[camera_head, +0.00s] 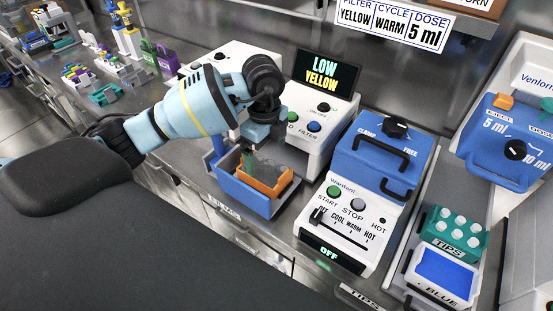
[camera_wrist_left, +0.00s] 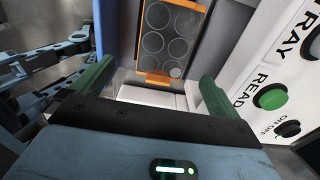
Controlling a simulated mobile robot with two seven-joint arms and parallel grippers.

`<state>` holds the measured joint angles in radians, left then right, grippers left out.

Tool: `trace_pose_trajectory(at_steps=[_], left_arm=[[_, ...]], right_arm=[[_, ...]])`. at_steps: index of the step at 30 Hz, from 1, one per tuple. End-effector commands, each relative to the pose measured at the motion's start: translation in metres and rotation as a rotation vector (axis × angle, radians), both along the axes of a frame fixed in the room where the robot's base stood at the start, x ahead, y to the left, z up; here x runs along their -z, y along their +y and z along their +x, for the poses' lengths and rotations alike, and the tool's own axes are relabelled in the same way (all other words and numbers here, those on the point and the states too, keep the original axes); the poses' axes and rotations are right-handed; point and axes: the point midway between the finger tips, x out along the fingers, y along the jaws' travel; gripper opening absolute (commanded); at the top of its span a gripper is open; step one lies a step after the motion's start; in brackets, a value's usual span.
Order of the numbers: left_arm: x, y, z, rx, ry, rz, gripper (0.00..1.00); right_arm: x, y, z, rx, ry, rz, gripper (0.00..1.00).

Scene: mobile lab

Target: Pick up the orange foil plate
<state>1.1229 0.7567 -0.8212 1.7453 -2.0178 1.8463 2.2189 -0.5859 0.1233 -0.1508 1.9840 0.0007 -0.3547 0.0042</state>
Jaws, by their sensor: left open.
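The orange foil plate (camera_head: 283,183) sits in a blue open tray (camera_head: 238,192) in front of the machine with the LOW YELLOW screen. In the left wrist view the plate (camera_wrist_left: 157,79) shows an orange rim around a dark grey top with several round wells. My left gripper (camera_head: 250,157) is above the tray, its green fingers pointing down at the plate. In the left wrist view the gripper (camera_wrist_left: 155,85) is open and empty, its fingers spread to either side of the plate's near edge. Contact with the plate cannot be told. My right gripper is not in view.
The screen machine (camera_head: 316,115) stands right behind the tray. A blue and white heater unit (camera_head: 345,215) stands close to its right. A green tips rack (camera_head: 455,232) is further right. Bare metal counter shows left of the tray.

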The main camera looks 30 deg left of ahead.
Motion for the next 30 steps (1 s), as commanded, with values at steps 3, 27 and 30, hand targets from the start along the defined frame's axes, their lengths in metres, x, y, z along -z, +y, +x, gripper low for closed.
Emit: trace_pose_trajectory(at_steps=[3,27,30], left_arm=[[-0.001,0.004,0.001,-0.013,-0.001,0.015,1.00],[0.052,0.013,0.007,-0.013,0.002,0.013,1.00],[0.066,0.014,0.008,-0.011,0.002,0.012,1.00]], right_arm=[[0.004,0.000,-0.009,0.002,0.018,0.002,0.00],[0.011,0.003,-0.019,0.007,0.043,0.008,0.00],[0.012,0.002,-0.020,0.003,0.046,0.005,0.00]])
